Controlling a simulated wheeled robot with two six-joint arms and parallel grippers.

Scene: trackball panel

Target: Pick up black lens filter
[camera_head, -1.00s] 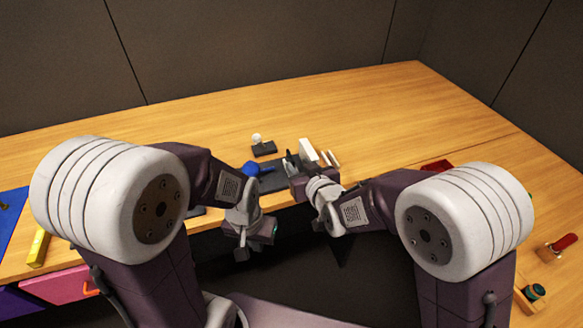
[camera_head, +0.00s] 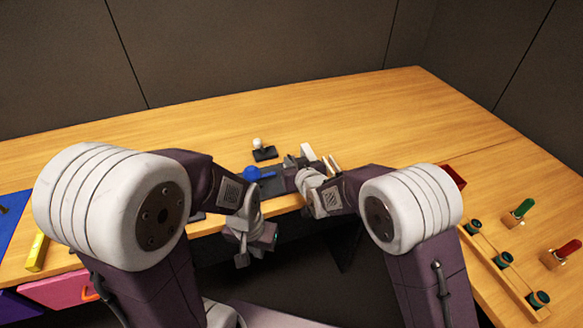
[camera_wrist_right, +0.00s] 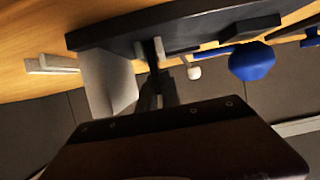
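I cannot make out a black lens filter for certain in either view. My right gripper (camera_head: 291,163) is at the dark panel (camera_head: 268,187) near the table's front edge, beside a white block (camera_head: 308,152). In the right wrist view its dark, narrow fingers (camera_wrist_right: 157,82) reach to the panel (camera_wrist_right: 200,28), between the white block (camera_wrist_right: 108,82) and the blue ball (camera_wrist_right: 251,62). Their gap and anything between them are unclear. My left gripper (camera_head: 241,259) hangs below the front edge, away from the panel; its fingers are unclear.
A small black joystick base with a white knob (camera_head: 258,142) stands behind the panel. A wooden rack (camera_head: 487,245) with black-and-green round pieces and green (camera_head: 522,208) and red-handled (camera_head: 567,249) pieces lies right. A yellow block (camera_head: 37,252) is left. The table's back is clear.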

